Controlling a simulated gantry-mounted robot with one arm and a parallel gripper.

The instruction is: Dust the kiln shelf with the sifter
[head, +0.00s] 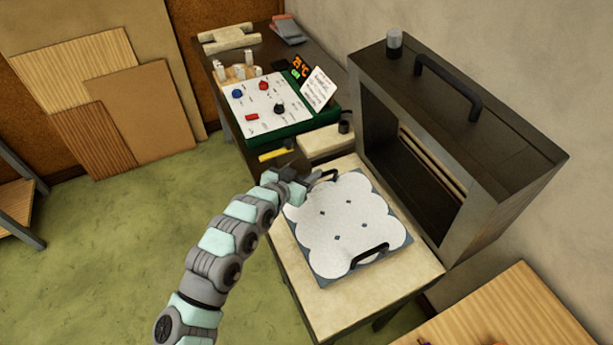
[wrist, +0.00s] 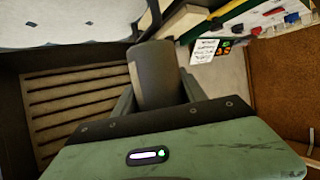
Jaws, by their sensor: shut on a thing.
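The kiln shelf is a dark blue-grey square plate (head: 322,268) with a black handle at its near and far ends. It lies on the pale bench in front of the kiln. Overlapping round patches of white powder (head: 345,215) cover most of it; several small dark gaps and the corners show bare. My gripper (head: 298,184) is at the shelf's far left edge, close to the far handle. In the wrist view, it is shut on a dark grey cylinder with a tan band, which looks like the sifter (wrist: 155,75). The sifter's lower end is hidden.
The open kiln (head: 470,140) stands right of the shelf, with a jar (head: 394,43) on top. Behind are a pale block with a small dark cup (head: 345,126), a yellow-handled tool (head: 275,155) and a control panel (head: 265,105). The bench's near end is clear.

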